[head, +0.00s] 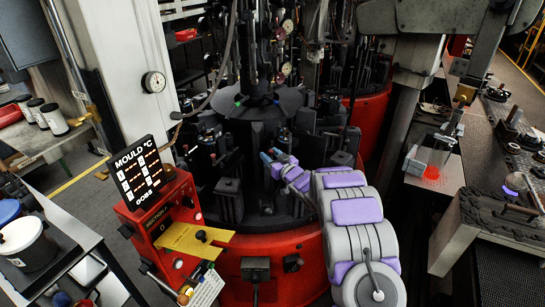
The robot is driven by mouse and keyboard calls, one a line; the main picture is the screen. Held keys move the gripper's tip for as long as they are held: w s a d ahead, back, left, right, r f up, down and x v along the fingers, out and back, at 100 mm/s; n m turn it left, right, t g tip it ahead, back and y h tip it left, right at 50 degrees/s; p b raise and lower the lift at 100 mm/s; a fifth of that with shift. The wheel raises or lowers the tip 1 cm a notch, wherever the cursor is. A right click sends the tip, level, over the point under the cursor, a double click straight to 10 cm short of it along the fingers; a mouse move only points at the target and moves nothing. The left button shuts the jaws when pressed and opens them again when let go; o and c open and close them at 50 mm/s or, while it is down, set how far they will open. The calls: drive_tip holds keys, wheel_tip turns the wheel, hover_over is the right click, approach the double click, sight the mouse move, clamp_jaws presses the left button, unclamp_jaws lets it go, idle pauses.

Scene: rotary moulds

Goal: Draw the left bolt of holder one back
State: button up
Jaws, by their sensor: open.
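The rotary mould machine (255,225) stands in the middle, a round red base with dark mould holders (228,198) around a black central column. My arm comes in from the lower right, and my gripper (272,158) is at the front of the holders, right of the column's foot. It is open, with its small tips pointing up and left. I cannot tell whether it touches anything. The left bolt of holder one is too small and dark to pick out. My gripper and wrist hide part of the holders behind them.
A red control box with a mould temperature display (142,172) and a yellow plate (194,240) stands front left. A white pillar (118,70) rises behind it. A dark workbench (490,150) with metal parts is on the right. Hoses and gauges hang above the machine.

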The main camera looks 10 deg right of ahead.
drive_tip(key=shift+w+a+r, duration=0.1)
drive_tip(key=shift+a, duration=0.7)
drive_tip(key=shift+d+r, duration=0.1)
drive_tip(key=shift+d, duration=0.95)
drive_tip(key=shift+c, duration=0.4)
drive_tip(key=shift+d, duration=0.15)
drive_tip(key=shift+c, duration=1.5)
drive_tip(key=shift+a, duration=0.65)
drive_tip(key=c, duration=0.4)
drive_tip(key=shift+d, duration=0.25)
clamp_jaws()
